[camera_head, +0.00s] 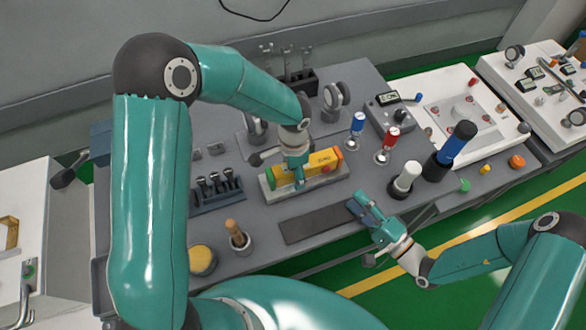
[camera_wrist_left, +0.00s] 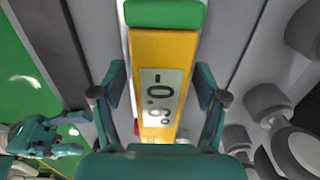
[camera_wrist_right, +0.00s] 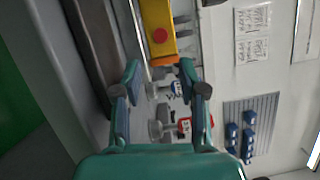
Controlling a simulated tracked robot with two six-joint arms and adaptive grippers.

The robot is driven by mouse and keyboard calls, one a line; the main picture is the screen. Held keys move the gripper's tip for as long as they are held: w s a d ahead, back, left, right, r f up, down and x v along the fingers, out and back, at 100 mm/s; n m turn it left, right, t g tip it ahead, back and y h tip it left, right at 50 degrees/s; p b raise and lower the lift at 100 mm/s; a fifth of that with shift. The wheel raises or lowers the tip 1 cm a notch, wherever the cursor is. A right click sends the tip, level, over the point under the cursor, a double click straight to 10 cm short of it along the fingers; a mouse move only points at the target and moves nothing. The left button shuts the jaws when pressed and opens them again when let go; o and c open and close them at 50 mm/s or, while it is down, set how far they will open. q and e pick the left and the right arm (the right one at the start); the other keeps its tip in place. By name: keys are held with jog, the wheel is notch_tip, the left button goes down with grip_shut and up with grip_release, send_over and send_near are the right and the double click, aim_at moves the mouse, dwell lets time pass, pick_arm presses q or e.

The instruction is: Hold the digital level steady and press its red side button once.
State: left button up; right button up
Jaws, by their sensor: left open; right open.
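The digital level (camera_head: 318,161) is a yellow bar with a green end and an orange end, lying in a light grey holder (camera_head: 333,176) on the bench. Its display (camera_wrist_left: 160,97) shows in the left wrist view. Its red side button (camera_wrist_right: 160,36) shows in the right wrist view. My left gripper (camera_wrist_left: 161,84) is open over the level, with a finger on each side and gaps between fingers and bar. My right gripper (camera_head: 362,207) is open and empty, low beside the bench's front edge; the level is ahead of it in its wrist view.
A dark strip (camera_head: 317,223) lies in front of the level. Red (camera_head: 385,146) and blue (camera_head: 357,126) knobbed items stand behind. A wooden-handled tool (camera_head: 236,234) stands front left.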

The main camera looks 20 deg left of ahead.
pick_arm(q)
jog(key=shift+c, duration=0.2)
jog(key=c, duration=1.3)
grip_shut()
pick_arm(e)
grip_shut()
